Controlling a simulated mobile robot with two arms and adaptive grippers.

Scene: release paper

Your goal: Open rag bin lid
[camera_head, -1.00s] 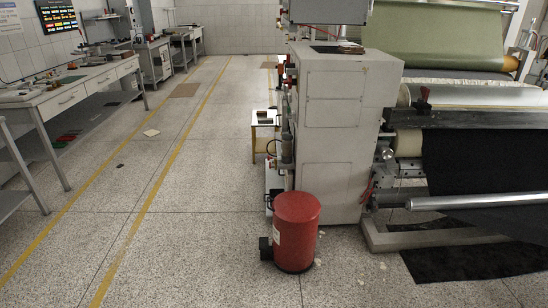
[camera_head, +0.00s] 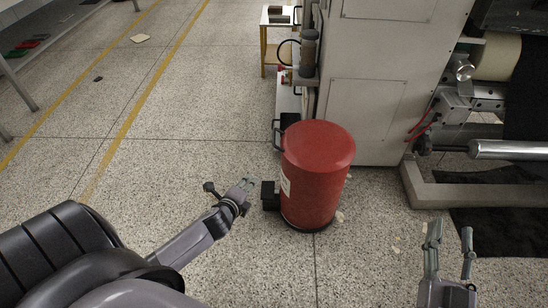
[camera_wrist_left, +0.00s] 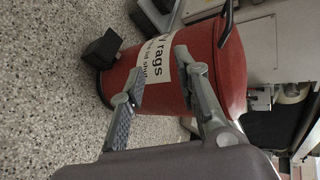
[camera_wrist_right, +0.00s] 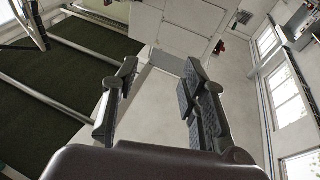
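The rag bin (camera_head: 314,185) is a red cylinder standing upright on the floor, with its red lid (camera_head: 320,140) shut. A black foot pedal (camera_head: 269,195) sticks out low at its left, and a dark handle (camera_head: 277,134) shows at the upper left. My left gripper (camera_head: 250,183) is just left of the pedal, apart from the bin as far as I can tell. In the left wrist view its fingers (camera_wrist_left: 158,78) are spread with the bin's white label (camera_wrist_left: 165,62) behind them. My right gripper (camera_head: 450,232) is open and empty, right of the bin.
A tall white machine cabinet (camera_head: 385,70) stands right behind the bin. A metal roller (camera_head: 510,149) and a machine foot rail (camera_head: 425,190) are at the right. A small side table (camera_head: 278,20) is behind. The floor (camera_head: 180,160) at left is open.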

